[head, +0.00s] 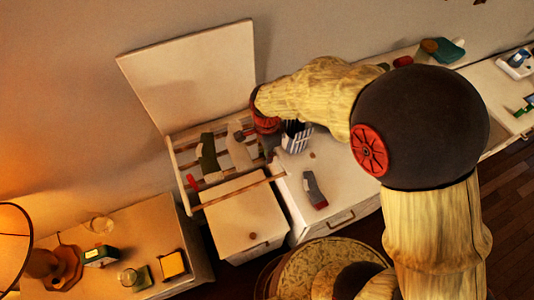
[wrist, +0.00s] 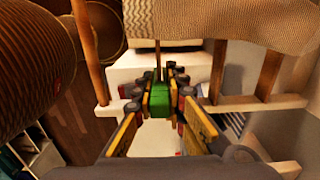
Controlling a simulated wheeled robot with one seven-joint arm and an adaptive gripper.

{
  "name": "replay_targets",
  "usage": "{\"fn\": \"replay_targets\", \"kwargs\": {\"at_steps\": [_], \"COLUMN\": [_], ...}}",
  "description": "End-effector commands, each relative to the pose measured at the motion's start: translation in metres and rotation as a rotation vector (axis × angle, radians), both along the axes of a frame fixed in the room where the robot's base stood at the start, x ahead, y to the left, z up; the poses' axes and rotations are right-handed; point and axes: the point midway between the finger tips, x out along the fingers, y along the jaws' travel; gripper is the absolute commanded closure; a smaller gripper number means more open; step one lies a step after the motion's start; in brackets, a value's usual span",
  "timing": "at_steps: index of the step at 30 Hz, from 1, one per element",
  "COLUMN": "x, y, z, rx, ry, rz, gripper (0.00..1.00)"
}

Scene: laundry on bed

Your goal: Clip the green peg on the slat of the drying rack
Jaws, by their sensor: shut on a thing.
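My gripper (wrist: 160,84) is shut on the green peg (wrist: 160,104), which sits between the two yellow-and-black fingers in the wrist view. The drying rack (head: 236,190) is a wooden frame with several slats, below a tilted white panel in the head view. In the wrist view a rack slat (wrist: 217,70) runs right of the fingers, and another slat (wrist: 88,55) runs to the left. The peg appears apart from both, though depth is hard to judge. In the head view my arm reaches the rack's right end; the peg cannot be made out there.
A dark green cloth (head: 208,155) and a beige cloth (head: 239,148) hang on the rack, with a red peg (head: 192,181) nearby. A striped container (head: 296,136) and a grey-and-red object (head: 314,190) are on the white cabinet (head: 340,205). Beige patterned fabric (wrist: 215,18) crosses above the fingers.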

Motion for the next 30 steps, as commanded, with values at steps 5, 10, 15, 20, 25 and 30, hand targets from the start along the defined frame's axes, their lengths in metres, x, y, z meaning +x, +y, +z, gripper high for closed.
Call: {"fn": "replay_targets", "kwargs": {"at_steps": [5, 10, 15, 20, 25, 30], "x": [0.000, 0.000, 0.000, 0.000, 0.000, 0.001], "y": [0.000, 0.000, 0.000, 0.000, 0.000, 0.000], "z": [0.000, 0.000, 0.000, 0.000, 0.001, 0.015], "rx": [0.000, 0.000, 0.000, 0.000, 0.000, 0.001], "ry": [0.000, 0.000, 0.000, 0.000, 0.000, -0.002], "rz": [0.000, 0.000, 0.000, 0.000, 0.000, 0.000], "gripper": [0.97, 0.78, 0.68, 0.66, 0.66, 0.66]}}
